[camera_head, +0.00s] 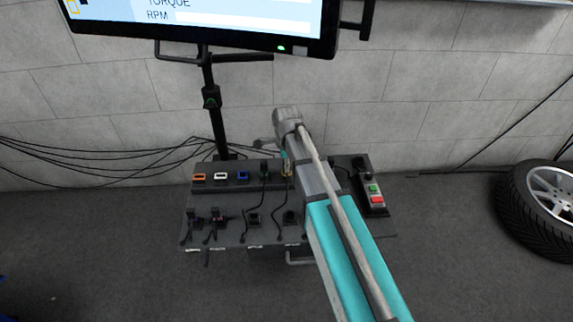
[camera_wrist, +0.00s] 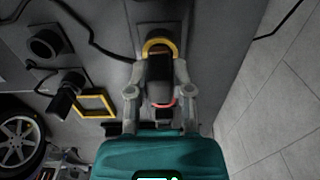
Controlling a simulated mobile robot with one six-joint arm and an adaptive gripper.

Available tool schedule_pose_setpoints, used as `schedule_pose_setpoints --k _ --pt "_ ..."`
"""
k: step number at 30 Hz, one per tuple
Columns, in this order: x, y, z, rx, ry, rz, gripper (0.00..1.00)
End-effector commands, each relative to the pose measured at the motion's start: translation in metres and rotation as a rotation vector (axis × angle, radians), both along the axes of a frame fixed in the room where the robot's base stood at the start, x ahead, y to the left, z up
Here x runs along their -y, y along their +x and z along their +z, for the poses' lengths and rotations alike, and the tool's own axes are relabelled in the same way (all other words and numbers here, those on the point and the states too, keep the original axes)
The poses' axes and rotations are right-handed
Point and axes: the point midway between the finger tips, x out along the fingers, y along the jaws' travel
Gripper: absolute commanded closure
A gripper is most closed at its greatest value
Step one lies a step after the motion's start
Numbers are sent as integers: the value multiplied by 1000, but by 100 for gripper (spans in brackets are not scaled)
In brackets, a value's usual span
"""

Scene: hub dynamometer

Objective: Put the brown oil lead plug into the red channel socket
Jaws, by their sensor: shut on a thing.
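My gripper (camera_wrist: 159,92) is shut on a dark plug (camera_wrist: 159,70), with a finger on each side of it. I take it for the oil lead plug, but its brown marking is not clear. A yellow ring (camera_wrist: 158,44) lies around its far end and a red band (camera_wrist: 162,104) curves at its near end. I cannot tell whether the plug is seated in a socket. In the head view my gripper (camera_head: 287,165) is at the right part of the socket row, mostly hidden by my arm. The red channel socket cannot be made out surely.
The dark bench (camera_head: 225,234) holds an orange socket (camera_head: 199,177), a white socket (camera_head: 221,175) and a blue socket (camera_head: 243,175). Several leads lie in front. A button box (camera_head: 374,192) stands at right, a monitor (camera_head: 210,25) above, and a wheel (camera_head: 545,197) on the floor.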

Motion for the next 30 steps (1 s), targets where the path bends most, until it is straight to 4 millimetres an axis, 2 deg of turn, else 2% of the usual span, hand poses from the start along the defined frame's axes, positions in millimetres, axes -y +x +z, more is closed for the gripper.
schedule_pose_setpoints --k 11,30 --pt "0 0 2 0 0 0 100" --pt "0 0 20 0 0 0 100"
